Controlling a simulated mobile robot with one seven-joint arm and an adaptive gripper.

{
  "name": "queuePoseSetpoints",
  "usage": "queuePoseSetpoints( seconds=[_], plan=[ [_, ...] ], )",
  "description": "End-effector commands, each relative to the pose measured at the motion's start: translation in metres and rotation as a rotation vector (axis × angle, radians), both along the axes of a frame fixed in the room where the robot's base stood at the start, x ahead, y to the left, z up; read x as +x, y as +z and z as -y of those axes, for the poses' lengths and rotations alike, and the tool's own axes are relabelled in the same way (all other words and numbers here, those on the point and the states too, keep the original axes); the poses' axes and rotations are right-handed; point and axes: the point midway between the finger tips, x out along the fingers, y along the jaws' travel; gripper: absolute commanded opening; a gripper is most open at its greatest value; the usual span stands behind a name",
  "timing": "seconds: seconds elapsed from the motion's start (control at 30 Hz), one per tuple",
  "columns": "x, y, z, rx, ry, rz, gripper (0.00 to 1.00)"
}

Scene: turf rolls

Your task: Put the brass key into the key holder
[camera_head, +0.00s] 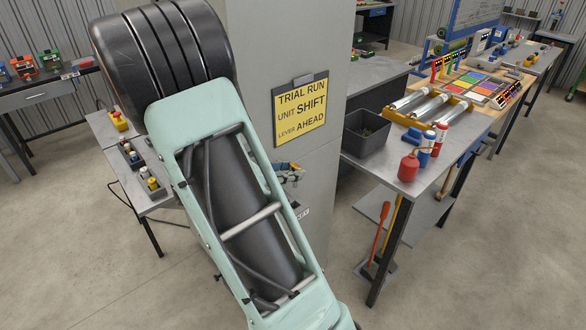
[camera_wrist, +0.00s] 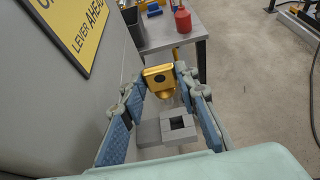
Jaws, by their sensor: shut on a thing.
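The brass key (camera_wrist: 158,76) is a gold block with a dark round spot on its face and a narrower rounded lower part. My gripper (camera_wrist: 159,84) is shut on it at the fingertips, with a blue-padded finger on each side. The key holder (camera_wrist: 170,136) is a grey block with a dark square opening, below the key and slightly to its right in the wrist view. The key appears apart from it, though the exact gap cannot be told. In the head view, only part of my gripper (camera_head: 291,171) shows past my arm; key and holder cannot be made out there.
A grey cabinet (camera_head: 345,100) with a yellow sign (camera_head: 300,112) stands close beside my gripper. To its right, a metal table (camera_head: 405,180) carries a dark bin (camera_head: 366,133) and a red bottle (camera_head: 408,167). Open floor lies in front.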

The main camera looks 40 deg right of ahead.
Motion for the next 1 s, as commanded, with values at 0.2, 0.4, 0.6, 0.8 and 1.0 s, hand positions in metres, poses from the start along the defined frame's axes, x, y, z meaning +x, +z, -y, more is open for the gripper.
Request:
queuePoseSetpoints(
  seconds=[0.2,0.4,0.6,0.8,1.0],
  plan=[
    [0.0,0.0,0.0,0.0,0.0,0.0,0.03],
    [0.0,-0.002,0.0,0.0,0.0,0.0,0.03],
    [0.0,-0.013,0.0,0.0,0.0,0.0,0.03],
    [0.0,-0.031,0.0,0.0,0.0,0.0,0.03],
    [0.0,-0.05,0.0,0.0,-0.001,-0.001,0.03]
  ],
)
